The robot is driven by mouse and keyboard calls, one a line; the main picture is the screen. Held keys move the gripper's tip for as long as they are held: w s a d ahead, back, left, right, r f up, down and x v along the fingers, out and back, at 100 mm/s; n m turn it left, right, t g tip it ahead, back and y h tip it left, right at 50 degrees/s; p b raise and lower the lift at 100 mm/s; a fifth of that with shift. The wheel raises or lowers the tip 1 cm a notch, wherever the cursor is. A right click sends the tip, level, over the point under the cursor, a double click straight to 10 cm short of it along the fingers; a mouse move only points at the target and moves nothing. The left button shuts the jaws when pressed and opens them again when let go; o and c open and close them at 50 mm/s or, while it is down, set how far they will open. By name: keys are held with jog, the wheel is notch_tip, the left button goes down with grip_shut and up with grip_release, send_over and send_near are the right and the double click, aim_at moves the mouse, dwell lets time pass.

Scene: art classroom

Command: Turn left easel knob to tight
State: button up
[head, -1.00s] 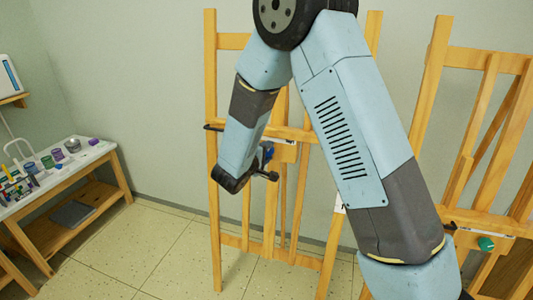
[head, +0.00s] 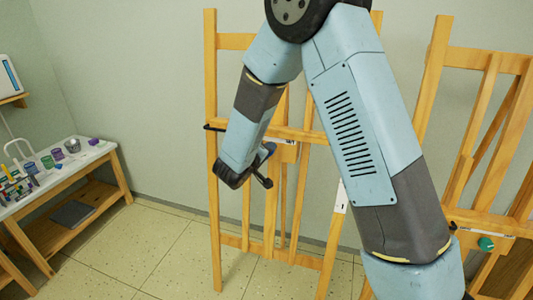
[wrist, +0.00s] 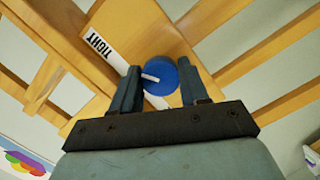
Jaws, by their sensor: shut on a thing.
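The left easel (head: 212,200) is a wooden frame against the wall. Its blue knob (wrist: 168,84) sits on a wooden block and shows in the wrist view, with a white pointer mark on its left side. A white label strip (wrist: 97,43) reading "TIGHT" lies up and left of the knob; part of the strip is hidden by a finger and the knob. My gripper (wrist: 161,73) is shut on the knob, one finger on each side. In the head view my gripper (head: 266,167) is at the easel's crossbar, and the knob cannot be made out clearly.
A second easel (head: 436,75) with a green knob (head: 486,244) stands at the right. A white-topped table (head: 95,153) with paint jars stands at the left. The floor between table and easel is clear.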

jog(key=shift+d, duration=0.1)
jog(key=o, duration=1)
jog(key=v, duration=1.3)
jog(key=shift+s+a, duration=0.25)
jog(key=shift+s, duration=0.05)
